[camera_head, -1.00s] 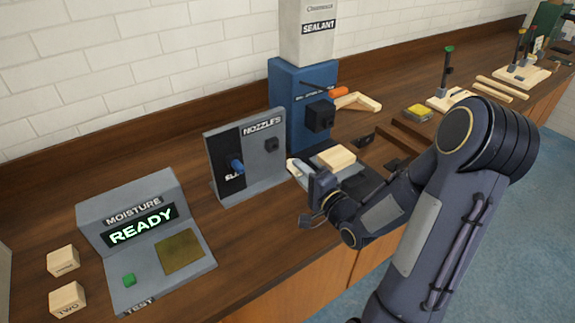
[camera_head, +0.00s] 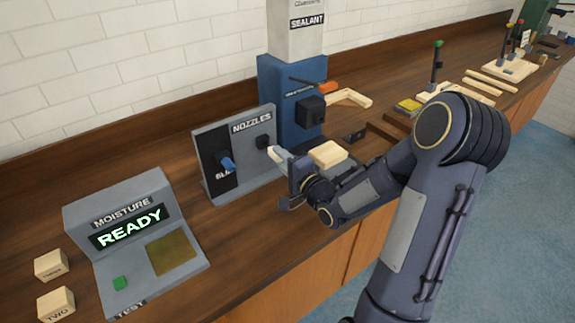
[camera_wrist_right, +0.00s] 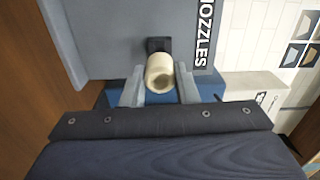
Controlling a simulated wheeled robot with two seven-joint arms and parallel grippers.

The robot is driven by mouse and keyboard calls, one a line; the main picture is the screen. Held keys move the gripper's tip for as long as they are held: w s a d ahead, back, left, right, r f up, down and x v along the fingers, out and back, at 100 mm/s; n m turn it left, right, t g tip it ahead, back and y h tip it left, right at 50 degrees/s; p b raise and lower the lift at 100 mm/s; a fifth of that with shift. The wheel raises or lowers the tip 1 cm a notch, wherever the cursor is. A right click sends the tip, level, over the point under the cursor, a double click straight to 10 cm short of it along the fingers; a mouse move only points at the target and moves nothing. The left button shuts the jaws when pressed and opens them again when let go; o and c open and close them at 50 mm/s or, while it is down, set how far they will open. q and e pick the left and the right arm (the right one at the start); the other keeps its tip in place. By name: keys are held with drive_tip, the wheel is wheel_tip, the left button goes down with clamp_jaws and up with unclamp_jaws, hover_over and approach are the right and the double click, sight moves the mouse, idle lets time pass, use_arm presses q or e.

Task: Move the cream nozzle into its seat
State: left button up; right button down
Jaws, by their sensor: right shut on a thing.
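My right gripper (camera_head: 284,160) is shut on the cream nozzle (camera_head: 274,155), just in front of the right part of the grey NOZZLES panel (camera_head: 252,173). In the right wrist view the cream nozzle (camera_wrist_right: 160,73) sits between the two grey fingertips (camera_wrist_right: 159,90), its round open end towards the camera. A dark square seat (camera_wrist_right: 157,45) on the panel is right behind it; the same dark block shows in the head view (camera_head: 263,142). Whether nozzle and block touch is unclear. A blue nozzle (camera_head: 228,163) sits on the panel's black left half. My left gripper is out of view.
A blue sealant dispenser (camera_head: 283,100) with an orange-tipped lever stands behind the panel. A light wooden block (camera_head: 328,154) lies just right of my gripper. The moisture meter (camera_head: 150,255), reading READY, is at the front left, with two small wooden blocks beside it.

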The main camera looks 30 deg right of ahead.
drive_tip(key=shift+w, duration=0.5)
drive_tip(key=shift+b, duration=0.8)
idle(1.3)
drive_tip(key=shift+w+a, duration=0.15)
drive_tip(key=shift+w, duration=1.15)
drive_tip(key=c, duration=1.1)
unclamp_jaws()
drive_tip(key=shift+o, duration=0.2)
